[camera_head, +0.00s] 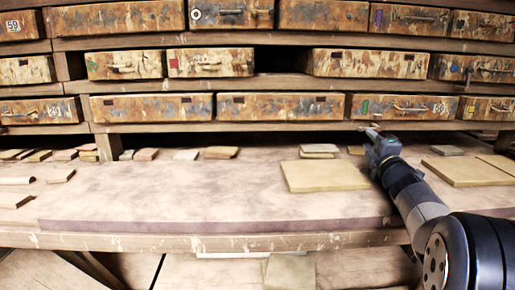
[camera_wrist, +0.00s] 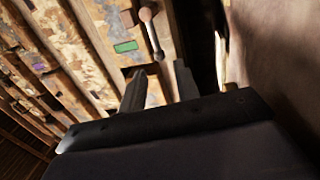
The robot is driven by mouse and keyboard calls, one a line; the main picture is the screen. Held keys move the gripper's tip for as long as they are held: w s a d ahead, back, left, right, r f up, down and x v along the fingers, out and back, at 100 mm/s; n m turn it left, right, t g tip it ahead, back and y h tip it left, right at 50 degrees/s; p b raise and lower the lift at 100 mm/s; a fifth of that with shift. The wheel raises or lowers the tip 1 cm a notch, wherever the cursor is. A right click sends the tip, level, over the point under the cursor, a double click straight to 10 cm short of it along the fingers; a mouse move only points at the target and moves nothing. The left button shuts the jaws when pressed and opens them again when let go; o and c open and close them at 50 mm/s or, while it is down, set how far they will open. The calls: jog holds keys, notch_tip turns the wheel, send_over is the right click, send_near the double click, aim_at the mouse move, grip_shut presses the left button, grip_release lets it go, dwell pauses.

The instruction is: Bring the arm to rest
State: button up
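My arm stretches from the lower right over the wooden workbench (camera_head: 200,195) toward the drawers. My gripper (camera_head: 372,133) is in front of the bottom drawer row, just above the bench. In the wrist view, the two dark fingers of my gripper (camera_wrist: 160,70) stand apart with nothing visible between them, so it is open and empty. Beyond the fingertips is a worn drawer (camera_wrist: 100,45) with a green label (camera_wrist: 125,46) and a metal handle (camera_wrist: 151,32). I cannot tell whether the fingers touch it.
Rows of paint-worn drawers (camera_head: 270,107) fill the back, with an open slot (camera_head: 283,62) in the middle row. A yellowish slab (camera_head: 325,176) lies left of my gripper, and another (camera_head: 468,171) lies right. Small tiles (camera_head: 220,152) lie along the back.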

jog(key=shift+s+f, duration=0.2)
jog(key=shift+s, duration=0.8)
jog(key=w, duration=0.2)
jog(key=w+r, duration=0.1)
jog(key=w, duration=0.4)
jog(key=shift+w+a+r, duration=0.15)
jog(key=shift+w+r, duration=0.1)
jog(key=m+p, duration=0.1)
jog(key=r+m, duration=0.1)
jog(key=shift+s+m+h+p, duration=0.15)
jog(key=shift+m+h+p, duration=0.15)
jog(key=shift+h+p, duration=0.1)
jog(key=shift+s+r, duration=0.1)
